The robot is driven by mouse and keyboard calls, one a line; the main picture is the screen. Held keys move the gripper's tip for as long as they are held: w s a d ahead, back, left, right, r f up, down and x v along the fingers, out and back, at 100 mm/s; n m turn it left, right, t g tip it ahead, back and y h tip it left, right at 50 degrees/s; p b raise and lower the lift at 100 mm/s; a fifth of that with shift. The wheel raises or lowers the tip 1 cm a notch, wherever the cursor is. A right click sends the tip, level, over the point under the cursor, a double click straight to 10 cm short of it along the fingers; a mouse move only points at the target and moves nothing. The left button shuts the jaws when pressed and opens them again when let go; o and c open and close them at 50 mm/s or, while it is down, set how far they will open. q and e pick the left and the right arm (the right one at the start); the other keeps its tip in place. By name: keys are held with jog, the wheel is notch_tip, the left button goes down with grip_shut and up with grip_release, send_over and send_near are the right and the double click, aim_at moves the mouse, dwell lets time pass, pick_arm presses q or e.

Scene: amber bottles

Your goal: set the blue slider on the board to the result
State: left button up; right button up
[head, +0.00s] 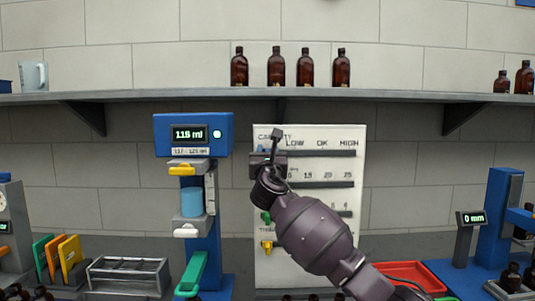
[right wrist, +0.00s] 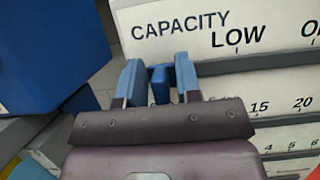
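The white board (head: 310,220) stands upright with a CAPACITY row at its top, marked LOW, OK and HIGH. The blue slider (right wrist: 160,86) is at the left end of that row, left of LOW. My right gripper (right wrist: 158,80) is open, with one finger on each side of the slider's knob and small gaps showing. In the head view my right gripper (head: 268,160) covers the row's left end. The blue gauge's display (head: 189,134) seems to read 115 ml, with a label below that seems to read 117 - 123 ml. My left gripper is out of view.
A green slider (head: 266,217) and a yellow slider (head: 267,247) sit on lower rows of the board. A blue gauge stand (head: 205,250) is close to its left. A red tray (head: 412,270) lies to the right. Brown bottles (head: 276,68) stand on the shelf above.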

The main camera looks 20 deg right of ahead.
aim_at(295, 145)
grip_shut()
jog(key=shift+s+d+r+p, duration=0.1)
jog(key=shift+d+p, duration=0.25)
jog(key=shift+d, duration=0.05)
jog(key=d+p, duration=0.1)
jog(key=d, duration=0.1)
jog(key=s+d+p, duration=0.1)
jog(key=d, duration=0.1)
jog(key=s+d+p, duration=0.1)
jog(key=d, duration=0.1)
jog(key=shift+d, duration=0.2)
jog(key=shift+d+p, duration=0.25)
jog(key=shift+p, duration=0.05)
jog(key=o, duration=0.6)
grip_release()
